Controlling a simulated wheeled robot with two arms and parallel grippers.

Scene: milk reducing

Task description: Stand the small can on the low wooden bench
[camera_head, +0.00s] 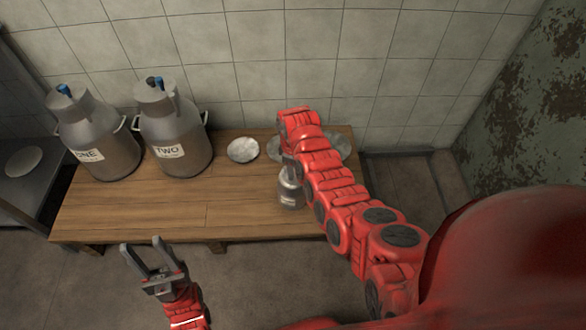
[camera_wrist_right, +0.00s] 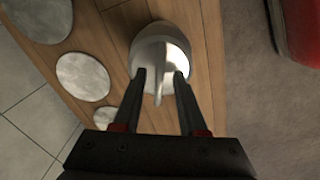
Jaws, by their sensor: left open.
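The small grey metal can (camera_head: 290,188) stands upright on the low wooden bench (camera_head: 120,212), near its right front part. It has a light label and a lid with a handle. In the right wrist view, the can (camera_wrist_right: 160,42) is seen from above. My right gripper (camera_wrist_right: 160,74) is at the can, with its fingers apart on either side of the thin handle and a gap showing around it. In the head view, my right arm hides that gripper's fingers. My left gripper (camera_head: 142,244) is open and empty in front of the bench.
Two large milk cans, ONE (camera_head: 98,140) and TWO (camera_head: 172,135), stand on the bench's left. A pale round disc (camera_head: 243,150) lies right of them; more discs lie partly behind my right arm. A tiled wall closes the back. The bench's front middle is clear.

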